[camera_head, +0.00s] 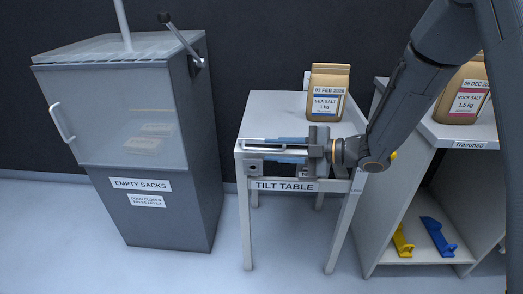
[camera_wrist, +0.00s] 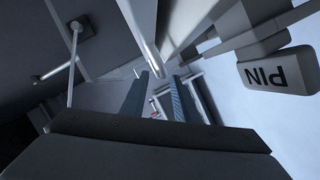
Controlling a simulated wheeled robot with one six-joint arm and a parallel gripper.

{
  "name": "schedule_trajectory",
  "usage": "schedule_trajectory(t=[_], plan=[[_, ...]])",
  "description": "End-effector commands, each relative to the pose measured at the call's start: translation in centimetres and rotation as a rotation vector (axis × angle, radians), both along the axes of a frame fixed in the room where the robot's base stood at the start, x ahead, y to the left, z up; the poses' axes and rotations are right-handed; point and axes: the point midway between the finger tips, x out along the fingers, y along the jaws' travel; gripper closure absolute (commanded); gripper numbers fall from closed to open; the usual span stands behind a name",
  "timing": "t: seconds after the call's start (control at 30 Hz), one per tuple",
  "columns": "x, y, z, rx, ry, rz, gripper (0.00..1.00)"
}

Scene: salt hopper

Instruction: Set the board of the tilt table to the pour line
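The tilt table (camera_head: 285,110) stands in the middle of the head view, with a pale top that looks level and a label on its front edge. A sea salt sack (camera_head: 327,92) stands upright at the back right of the top. My gripper (camera_head: 262,150) is at the table's front edge, with its fingers pointing left. In the wrist view the two fingers (camera_wrist: 160,84) are apart, and a pale bar shows above the gap. I cannot tell whether the bar lies between them. A PIN tag (camera_wrist: 277,74) shows at the right of that view. I cannot make out a pour line.
A shelf unit (camera_head: 410,175) at the right carries a rock salt sack (camera_head: 464,92). Yellow (camera_head: 403,243) and blue (camera_head: 438,236) items lie inside it. Floor in front is clear.

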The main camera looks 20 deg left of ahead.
Motion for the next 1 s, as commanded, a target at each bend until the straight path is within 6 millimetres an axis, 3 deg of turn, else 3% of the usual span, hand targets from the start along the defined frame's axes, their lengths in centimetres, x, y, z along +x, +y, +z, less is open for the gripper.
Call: schedule_trajectory(t=[0.3, 0.67, 0.83, 1.0], plan=[[0.3, 4.0, -0.9, -0.001, 0.001, 0.002, 0.72], [0.3, 4.6, -1.0, -0.001, 0.001, 0.002, 0.72], [0.3, 4.6, -1.0, -0.001, 0.001, 0.002, 1.0], [0.3, 4.6, -1.0, -0.001, 0.001, 0.002, 1.0]])
